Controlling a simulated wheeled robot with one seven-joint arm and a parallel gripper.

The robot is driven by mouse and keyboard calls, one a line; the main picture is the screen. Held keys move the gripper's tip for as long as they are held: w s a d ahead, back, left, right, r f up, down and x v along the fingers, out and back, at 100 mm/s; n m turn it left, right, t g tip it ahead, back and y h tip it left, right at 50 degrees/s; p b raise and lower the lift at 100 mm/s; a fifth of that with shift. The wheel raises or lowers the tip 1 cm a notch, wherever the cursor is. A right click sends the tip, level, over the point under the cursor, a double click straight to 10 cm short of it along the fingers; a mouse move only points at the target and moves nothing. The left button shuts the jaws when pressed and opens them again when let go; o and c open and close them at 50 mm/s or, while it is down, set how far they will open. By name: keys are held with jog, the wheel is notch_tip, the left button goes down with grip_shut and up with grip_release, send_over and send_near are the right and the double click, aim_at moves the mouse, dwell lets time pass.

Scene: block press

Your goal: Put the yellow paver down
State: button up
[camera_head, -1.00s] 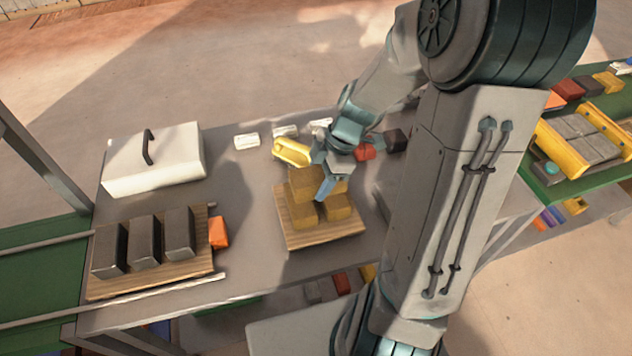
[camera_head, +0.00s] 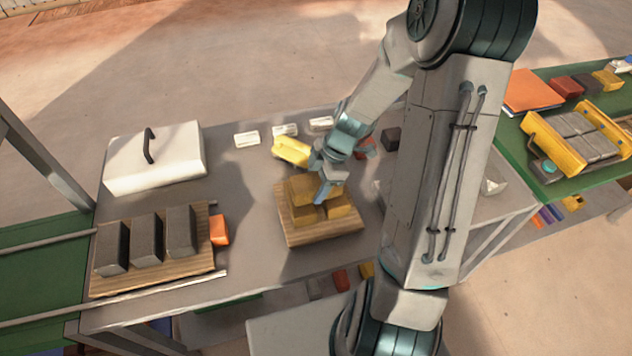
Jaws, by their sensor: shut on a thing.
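The yellow paver (camera_head: 301,187) is in my gripper (camera_head: 325,184), which is shut on it over the wooden board (camera_head: 292,240). The gripper's fingers cover part of it. Other yellow pavers (camera_head: 306,214) lie on the same board below it, towards its front. The held paver looks very close to them or touching; I cannot tell which.
A bright yellow object (camera_head: 291,150) stands just behind the board. To the left are a board of dark grey pavers (camera_head: 146,238), an orange block (camera_head: 219,230) and a white box with a handle (camera_head: 170,170). Small white blocks (camera_head: 285,130) lie behind. My arm hides the right side.

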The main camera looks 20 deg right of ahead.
jog(key=shift+f+b, duration=0.4)
jog(key=shift+b, duration=0.1)
jog(key=o, duration=1.6)
jog(key=shift+r, duration=0.1)
